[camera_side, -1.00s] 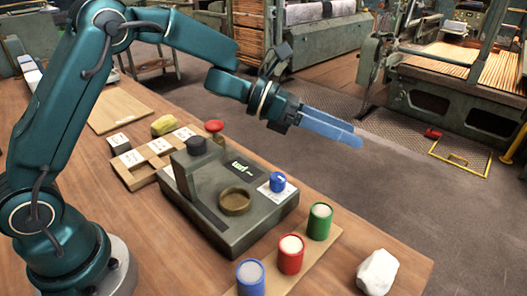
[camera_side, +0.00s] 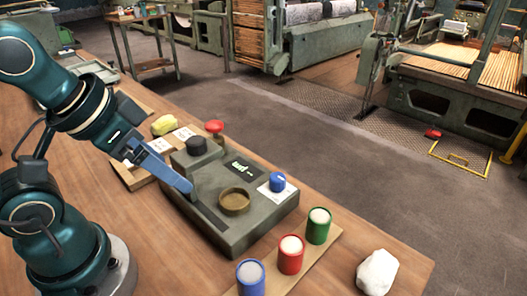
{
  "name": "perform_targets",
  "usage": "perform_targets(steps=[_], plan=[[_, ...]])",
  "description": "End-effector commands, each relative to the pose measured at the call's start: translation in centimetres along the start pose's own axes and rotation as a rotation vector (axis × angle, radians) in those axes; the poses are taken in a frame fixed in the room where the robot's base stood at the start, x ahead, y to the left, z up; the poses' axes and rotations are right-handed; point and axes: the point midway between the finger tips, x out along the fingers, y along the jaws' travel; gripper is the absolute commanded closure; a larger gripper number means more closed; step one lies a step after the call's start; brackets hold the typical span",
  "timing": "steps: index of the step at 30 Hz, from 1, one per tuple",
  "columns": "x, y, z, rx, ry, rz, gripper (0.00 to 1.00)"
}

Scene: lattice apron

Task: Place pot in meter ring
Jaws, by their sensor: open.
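Three pots stand upright in a row on a wooden board at the front: a blue pot (camera_side: 251,279), a red pot (camera_side: 290,256) and a green pot (camera_side: 317,228), each with a pale top. The meter (camera_side: 245,215) is a grey-green box with a small lit display. Its round brass-coloured ring (camera_side: 234,200) is on its top and looks empty. My gripper (camera_side: 188,187) is open, with blue fingers pointing down to the right. In the picture its tips are over the meter's left part, left of the ring. I cannot tell how high they are.
The meter carries a dark knob (camera_side: 196,145), a red button (camera_side: 214,127) and a blue knob (camera_side: 277,181) on a white plate. A yellow lump (camera_side: 164,125) and labelled blocks lie behind it. A white lump (camera_side: 376,272) lies at the front right table edge.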

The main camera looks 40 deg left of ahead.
Motion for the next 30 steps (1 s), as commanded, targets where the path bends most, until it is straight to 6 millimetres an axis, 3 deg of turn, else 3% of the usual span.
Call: perform_targets(steps=[15, 23, 30], plan=[[-0.2, 0.2, 0.3, -0.036, -0.014, 0.01, 0.13], [-1.5, 1.1, -4.0, -0.034, -0.021, 0.033, 0.13], [0.2, 4.3, -8.2, 0.04, -0.127, 0.081, 0.13]])
